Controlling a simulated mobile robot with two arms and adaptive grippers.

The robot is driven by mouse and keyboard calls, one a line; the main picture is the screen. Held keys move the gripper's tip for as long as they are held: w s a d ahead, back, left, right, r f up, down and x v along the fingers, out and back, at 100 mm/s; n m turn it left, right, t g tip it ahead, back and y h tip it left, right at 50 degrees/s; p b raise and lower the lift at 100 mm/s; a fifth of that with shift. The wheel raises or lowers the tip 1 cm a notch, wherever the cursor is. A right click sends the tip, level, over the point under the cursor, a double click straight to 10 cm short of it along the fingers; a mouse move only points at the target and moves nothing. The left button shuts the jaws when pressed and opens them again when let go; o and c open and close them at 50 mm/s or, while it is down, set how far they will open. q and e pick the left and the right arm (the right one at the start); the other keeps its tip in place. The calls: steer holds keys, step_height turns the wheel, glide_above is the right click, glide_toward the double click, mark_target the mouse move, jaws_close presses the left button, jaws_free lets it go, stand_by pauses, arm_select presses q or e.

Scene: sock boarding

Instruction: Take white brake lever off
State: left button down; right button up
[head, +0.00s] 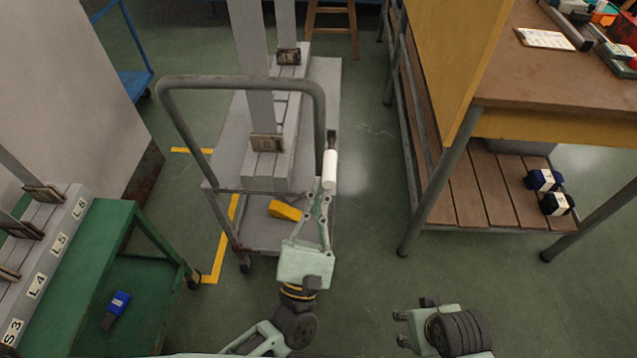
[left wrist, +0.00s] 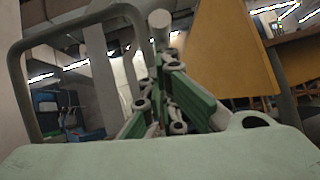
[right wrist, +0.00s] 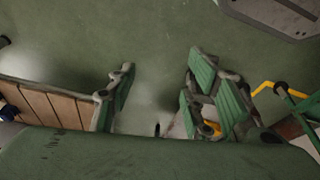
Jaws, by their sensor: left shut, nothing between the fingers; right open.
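The white brake lever (head: 330,168) is a pale cylinder with a dark upper end, beside the right post of the grey trolley's handle (head: 240,83). It also shows end-on in the left wrist view (left wrist: 160,19), just beyond the fingers. My left gripper (head: 321,192) is shut and empty, its tips close below the lever; I cannot tell whether they touch it. My right gripper (head: 402,328) is open and empty, low over the floor at the bottom right; its spread fingers also show in the right wrist view (right wrist: 158,90).
The grey trolley (head: 220,172) carries tall boards on a slotted block. A yellow object (head: 285,209) lies on its lower shelf. A green bench (head: 113,222) stands left, and a wooden workbench (head: 540,75) with a lower shelf stands right. Green floor is clear between trolley and workbench.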

mark_target(330, 159)
arm_select(q)
steer(key=shift+s+r+p, duration=0.25)
steer(key=shift+r+p, duration=0.45)
steer(key=shift+r, duration=0.45)
steer(key=shift+s+r+p, duration=0.2)
steer(key=shift+r+p, duration=0.45)
steer(key=shift+r, duration=0.5)
arm_select(e)
step_height(330, 159, down, 11)
steer(key=s, duration=0.2)
steer(key=shift+r+g, duration=0.15)
steer(key=shift+g, duration=0.25)
steer(key=shift+s, duration=0.1)
